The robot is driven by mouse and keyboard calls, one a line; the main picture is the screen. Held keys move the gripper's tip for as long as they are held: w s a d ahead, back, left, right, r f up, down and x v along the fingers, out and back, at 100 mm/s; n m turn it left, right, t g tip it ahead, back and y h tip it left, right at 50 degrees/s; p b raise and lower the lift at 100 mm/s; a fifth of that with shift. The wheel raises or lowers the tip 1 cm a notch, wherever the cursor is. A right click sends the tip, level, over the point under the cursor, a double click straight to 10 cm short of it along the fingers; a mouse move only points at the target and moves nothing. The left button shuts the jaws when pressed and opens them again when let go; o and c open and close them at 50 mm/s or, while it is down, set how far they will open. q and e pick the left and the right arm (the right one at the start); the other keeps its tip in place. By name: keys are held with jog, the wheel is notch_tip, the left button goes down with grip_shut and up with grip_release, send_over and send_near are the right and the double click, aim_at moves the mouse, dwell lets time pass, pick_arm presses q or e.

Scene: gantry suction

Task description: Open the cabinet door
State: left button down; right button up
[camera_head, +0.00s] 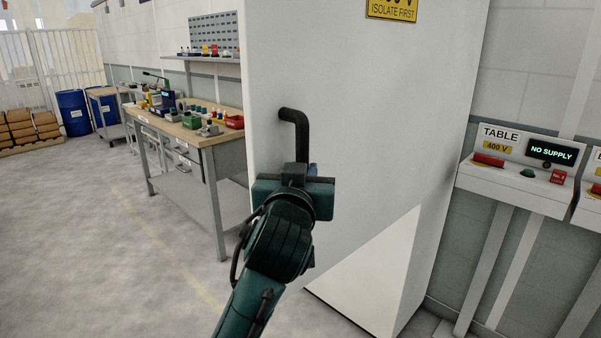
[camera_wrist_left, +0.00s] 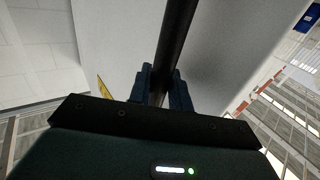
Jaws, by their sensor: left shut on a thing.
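The cabinet (camera_head: 380,110) is tall and pale, with a yellow warning sign at the top of its door. Its door looks closed in the head view. A black bar handle (camera_head: 301,125) stands upright near the door's left edge. My left gripper (camera_head: 296,170) is shut on the lower part of the handle. In the left wrist view the dark bar (camera_wrist_left: 172,50) runs between the two fingers of my left gripper (camera_wrist_left: 166,88). The handle's lower end is hidden behind my gripper. My right gripper is in neither view.
A workbench (camera_head: 200,136) with tools and small bins stands left of the cabinet. A control panel (camera_head: 522,168) marked TABLE, showing NO SUPPLY, is at the right. Blue drums (camera_head: 74,112) stand far back left. The floor at the left front is clear.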

pick_arm(q)
jog(key=shift+s+d+r, duration=0.1)
jog(key=shift+s+d, duration=0.1)
jog(key=shift+d, duration=0.1)
jog(key=c, duration=1.3)
grip_release()
jog(key=shift+c, duration=0.2)
